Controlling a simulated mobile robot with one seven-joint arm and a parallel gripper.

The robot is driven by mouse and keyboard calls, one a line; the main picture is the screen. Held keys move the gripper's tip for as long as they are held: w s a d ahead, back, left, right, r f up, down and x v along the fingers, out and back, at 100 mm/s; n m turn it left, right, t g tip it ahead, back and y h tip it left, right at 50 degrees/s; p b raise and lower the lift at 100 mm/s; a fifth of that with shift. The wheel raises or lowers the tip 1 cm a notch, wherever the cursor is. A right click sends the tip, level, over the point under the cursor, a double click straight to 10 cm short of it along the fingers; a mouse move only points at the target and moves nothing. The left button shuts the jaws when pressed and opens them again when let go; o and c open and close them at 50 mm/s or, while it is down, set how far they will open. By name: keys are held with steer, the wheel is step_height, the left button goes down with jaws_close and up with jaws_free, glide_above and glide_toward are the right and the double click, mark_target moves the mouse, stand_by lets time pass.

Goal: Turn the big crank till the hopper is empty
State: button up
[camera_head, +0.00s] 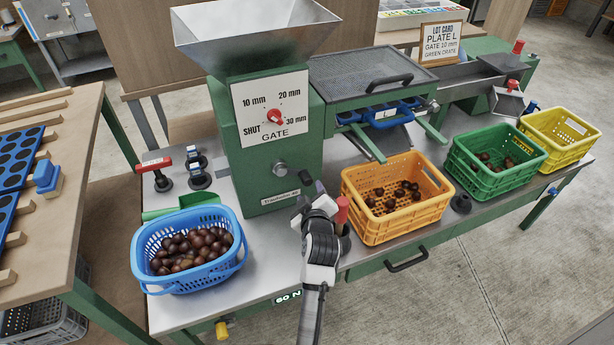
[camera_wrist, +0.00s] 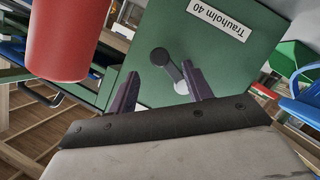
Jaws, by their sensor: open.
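The grey metal hopper (camera_head: 250,40) tops the green machine (camera_head: 265,150); no chestnuts show inside, but its bottom is hidden. The big crank's red handle (camera_head: 342,210) stands just right of my gripper (camera_head: 312,188). The handle also shows large at the upper left of the wrist view (camera_wrist: 60,38), outside my fingers. The crank's arm is mostly hidden by my gripper. My gripper (camera_wrist: 162,92) is open and empty, facing the machine's front. A grey round stub (camera_head: 280,168) sticks out of that front and shows beyond my fingers in the wrist view (camera_wrist: 160,57).
A blue basket (camera_head: 150,262) full of chestnuts stands left. An orange crate (camera_head: 362,235) and a green crate (camera_head: 488,190) hold several chestnuts each. A yellow crate (camera_head: 560,150) stands far right. The red gate dial (camera_head: 277,116) is on the machine. A display on the bench edge reads 60 N.

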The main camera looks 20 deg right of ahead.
mark_target(308, 183)
steer(key=p+x, duration=0.1)
steer(key=x, duration=0.8)
steer(key=shift+w, duration=0.15)
jaws_close()
